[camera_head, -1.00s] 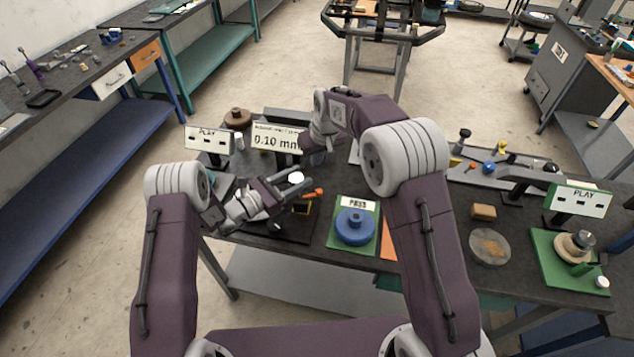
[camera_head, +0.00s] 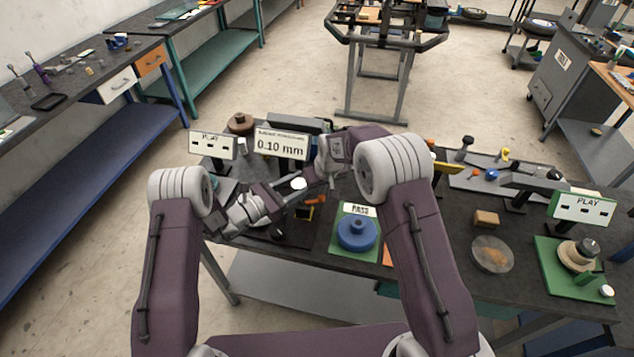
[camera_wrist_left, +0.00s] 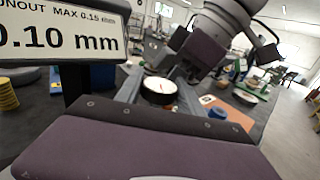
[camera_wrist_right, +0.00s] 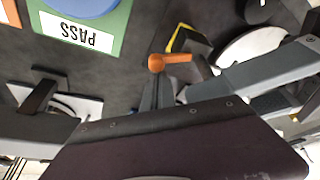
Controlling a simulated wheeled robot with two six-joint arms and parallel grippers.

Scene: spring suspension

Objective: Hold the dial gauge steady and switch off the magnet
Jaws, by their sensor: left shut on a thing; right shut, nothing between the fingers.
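The dial gauge (camera_head: 298,183) has a round white face, which also shows in the left wrist view (camera_wrist_left: 159,90). My left gripper (camera_head: 276,194) is shut on the gauge. The magnet base (camera_wrist_right: 188,42) is a dark block with a yellow edge, partly hidden. Its orange lever (camera_wrist_right: 175,58) has a round knob and points sideways; the lever also shows in the head view (camera_head: 318,200). My right gripper (camera_wrist_right: 158,88) is shut and empty, its tips close by the knob. I cannot tell whether they touch it.
A sign reading 0.10 mm (camera_head: 282,144) stands behind the gauge. A blue round part (camera_head: 356,232) sits on a green PASS mat (camera_head: 338,247) right of the magnet. A wooden block (camera_head: 486,218) and a round dish (camera_head: 491,254) lie farther right.

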